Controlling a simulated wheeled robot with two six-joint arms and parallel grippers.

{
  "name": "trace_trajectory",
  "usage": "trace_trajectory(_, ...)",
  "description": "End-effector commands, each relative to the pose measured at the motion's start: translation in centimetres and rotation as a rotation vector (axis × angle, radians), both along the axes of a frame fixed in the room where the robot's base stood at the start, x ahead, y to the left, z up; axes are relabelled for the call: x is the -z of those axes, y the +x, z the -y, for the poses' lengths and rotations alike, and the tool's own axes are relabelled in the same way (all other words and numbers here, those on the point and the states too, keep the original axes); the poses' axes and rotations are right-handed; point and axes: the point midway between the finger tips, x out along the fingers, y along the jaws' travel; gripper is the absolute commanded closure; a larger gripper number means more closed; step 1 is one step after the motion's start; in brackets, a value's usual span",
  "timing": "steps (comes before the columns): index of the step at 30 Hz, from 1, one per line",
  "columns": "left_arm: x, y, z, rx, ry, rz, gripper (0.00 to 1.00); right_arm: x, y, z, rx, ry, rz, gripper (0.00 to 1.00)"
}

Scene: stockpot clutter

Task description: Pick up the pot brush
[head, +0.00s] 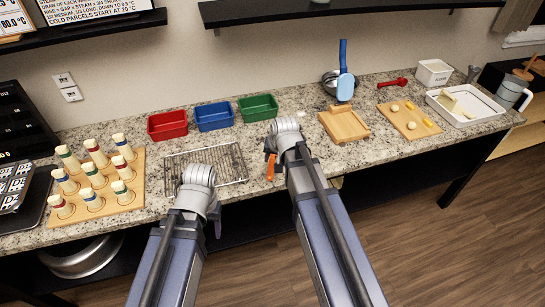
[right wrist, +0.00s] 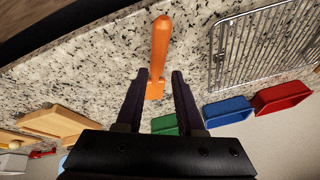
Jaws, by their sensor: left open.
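An orange-handled tool (head: 270,167), which I take to be the pot brush, lies on the granite counter near its front edge, right of the wire rack. In the right wrist view the orange tool (right wrist: 160,45) points away from me, its near end between my right fingers. I cannot make out bristles. My right gripper (right wrist: 160,76) is open, with a finger on each side of the tool and gaps showing. In the head view my right wrist hides its fingers. My left gripper (head: 217,227) is open and empty at the counter's front edge, mostly hidden by its own arm.
A wire rack (head: 205,165) lies left of the tool. Red (head: 167,125), blue (head: 213,116) and green (head: 258,107) trays stand behind. A wooden board (head: 343,124) and a blue-handled utensil (head: 345,87) are to the right. Shakers stand on a board (head: 137,170) at left.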

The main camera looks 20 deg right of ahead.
Motion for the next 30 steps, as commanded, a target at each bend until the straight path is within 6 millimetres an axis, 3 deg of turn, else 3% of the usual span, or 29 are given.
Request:
trace_trajectory(4,0.2,0.0,0.0,0.0,0.0,0.0,0.41,0.0,1.0,1.1,0.039,0.014,0.027,0.63)
trace_trajectory(15,2.6,0.0,0.0,0.0,0.0,0.0,0.41,2.4,1.9,1.0,0.035,0.013,0.025,0.63)
trace_trajectory(23,2.9,0.0,0.0,0.0,0.0,0.0,0.41,2.6,2.1,0.9,0.036,0.012,0.025,0.63)
trace_trajectory(30,5.3,0.0,0.0,0.0,0.0,0.0,0.41,5.0,3.0,0.7,0.034,0.013,0.024,0.63)
